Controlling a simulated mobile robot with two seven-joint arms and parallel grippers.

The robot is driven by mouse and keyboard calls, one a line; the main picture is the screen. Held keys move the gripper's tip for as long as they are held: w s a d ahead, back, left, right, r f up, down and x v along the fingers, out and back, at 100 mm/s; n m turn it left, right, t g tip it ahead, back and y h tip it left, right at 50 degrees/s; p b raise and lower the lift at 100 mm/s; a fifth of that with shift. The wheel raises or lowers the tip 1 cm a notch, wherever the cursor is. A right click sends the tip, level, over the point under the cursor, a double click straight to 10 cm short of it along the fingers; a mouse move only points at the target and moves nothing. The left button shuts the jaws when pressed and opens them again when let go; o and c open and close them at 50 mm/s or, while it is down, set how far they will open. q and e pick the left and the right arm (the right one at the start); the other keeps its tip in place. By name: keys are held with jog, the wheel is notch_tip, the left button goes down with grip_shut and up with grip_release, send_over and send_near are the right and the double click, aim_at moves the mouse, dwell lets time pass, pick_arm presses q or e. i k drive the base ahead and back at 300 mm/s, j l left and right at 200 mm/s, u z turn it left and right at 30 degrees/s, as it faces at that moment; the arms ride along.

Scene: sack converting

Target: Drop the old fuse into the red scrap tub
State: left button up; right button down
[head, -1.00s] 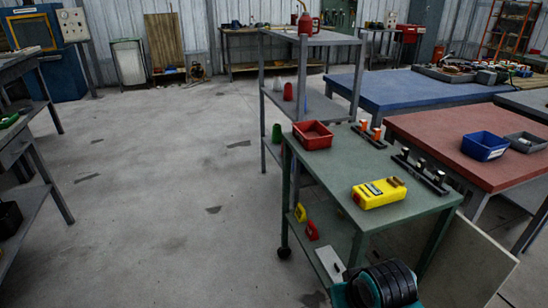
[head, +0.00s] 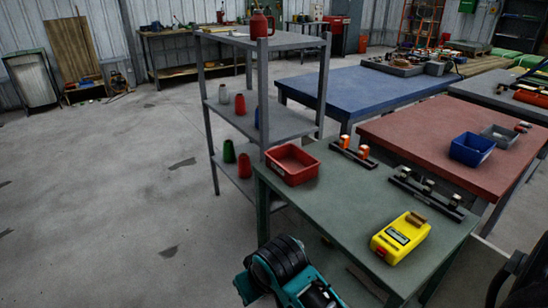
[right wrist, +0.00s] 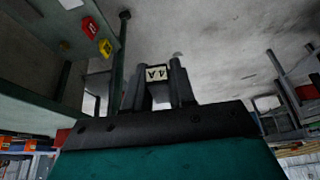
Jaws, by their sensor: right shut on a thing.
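The red scrap tub (head: 292,165) stands at the far left corner of the green bench (head: 335,205) in the head view; the part of its inside that shows looks empty. In the right wrist view my right gripper (right wrist: 160,84) is shut on the old fuse (right wrist: 160,73), a small piece with a pale label reading "4A" upside down. Floor and a bench leg show behind it. The head view shows a teal and black arm part of mine at the bottom, with no fingertips. My left gripper is out of view.
On the bench are a yellow tester (head: 400,238) with a brown cylinder on it, a black fuse holder (head: 427,192) and a rack with orange-topped pieces (head: 352,152). A grey shelf unit (head: 265,40) stands just behind the tub. Open floor (head: 110,220) lies left.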

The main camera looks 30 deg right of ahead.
aim_at(297, 169)
jog(key=i+j+z, duration=0.65)
jog(key=z, duration=0.15)
jog(key=i+j+z, duration=0.35)
jog(key=j, duration=0.2)
